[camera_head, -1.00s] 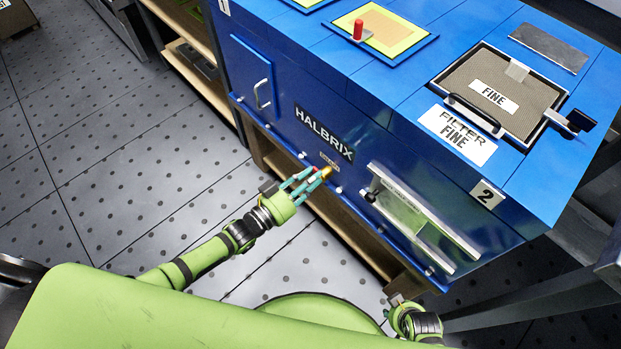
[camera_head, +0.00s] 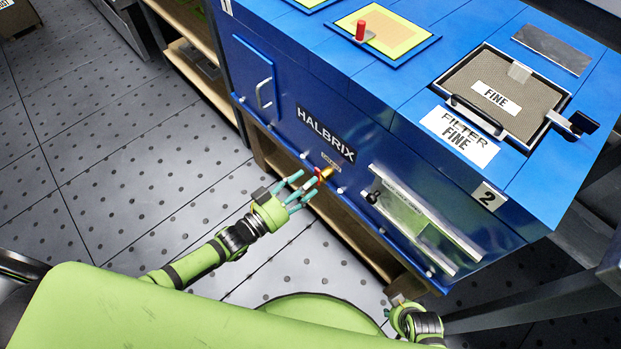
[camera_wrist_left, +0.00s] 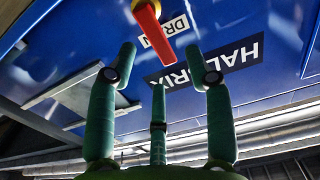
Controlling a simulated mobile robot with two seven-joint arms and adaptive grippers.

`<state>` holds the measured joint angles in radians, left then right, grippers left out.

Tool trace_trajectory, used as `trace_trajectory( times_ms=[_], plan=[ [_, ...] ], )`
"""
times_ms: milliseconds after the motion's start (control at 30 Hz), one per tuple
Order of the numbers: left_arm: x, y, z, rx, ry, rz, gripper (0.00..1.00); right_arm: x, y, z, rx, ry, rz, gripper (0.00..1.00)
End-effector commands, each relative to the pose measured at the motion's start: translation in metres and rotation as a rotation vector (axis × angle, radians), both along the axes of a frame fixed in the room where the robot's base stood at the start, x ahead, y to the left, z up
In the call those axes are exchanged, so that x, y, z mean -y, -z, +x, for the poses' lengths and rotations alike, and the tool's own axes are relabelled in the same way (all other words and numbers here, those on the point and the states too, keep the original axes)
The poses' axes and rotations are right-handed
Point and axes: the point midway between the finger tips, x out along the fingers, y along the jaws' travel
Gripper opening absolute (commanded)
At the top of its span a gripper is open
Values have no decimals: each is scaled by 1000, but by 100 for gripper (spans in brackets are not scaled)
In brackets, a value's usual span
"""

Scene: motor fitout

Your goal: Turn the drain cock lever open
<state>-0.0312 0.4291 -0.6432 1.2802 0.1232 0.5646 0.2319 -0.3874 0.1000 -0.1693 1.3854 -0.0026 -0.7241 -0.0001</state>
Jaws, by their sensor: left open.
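The drain cock is a small brass valve (camera_head: 328,170) low on the blue machine's front, under a small label. Its red lever (camera_head: 319,177) points out towards my left gripper. The red lever (camera_wrist_left: 148,24) also shows at the top of the left wrist view, beside the label reading "DR…N" (camera_wrist_left: 166,36). My left gripper (camera_head: 304,184) is open and empty, its teal fingers spread just short of the lever. In the left wrist view the lever's end is ahead of the fingertips, between the two outer fingers.
The blue machine (camera_head: 390,145) carries a HALBRIX sign (camera_head: 326,134), a front handle (camera_head: 264,93) and a clear sight panel (camera_head: 420,216) right of the valve. A wooden shelf (camera_head: 345,228) lies below. The floor left of my arm is clear.

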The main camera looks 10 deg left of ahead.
Motion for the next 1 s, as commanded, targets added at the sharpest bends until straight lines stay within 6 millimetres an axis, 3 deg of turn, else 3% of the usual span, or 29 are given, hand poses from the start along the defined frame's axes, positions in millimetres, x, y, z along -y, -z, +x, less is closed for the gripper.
trace_trajectory(
  times_ms=[200,400,600,1000],
  plan=[
    [-30,1,-40,-2,0,2,52,0,1,-2,-3,0,-1,40],
    [-49,0,-67,-1,-1,-1,52,0,1,-2,-4,0,-1,40],
    [-56,-1,-77,2,0,-1,52,0,1,-2,-4,1,-1,40],
    [-56,-1,-77,2,-1,-1,52,0,1,-3,-5,0,-1,40]
  ],
)
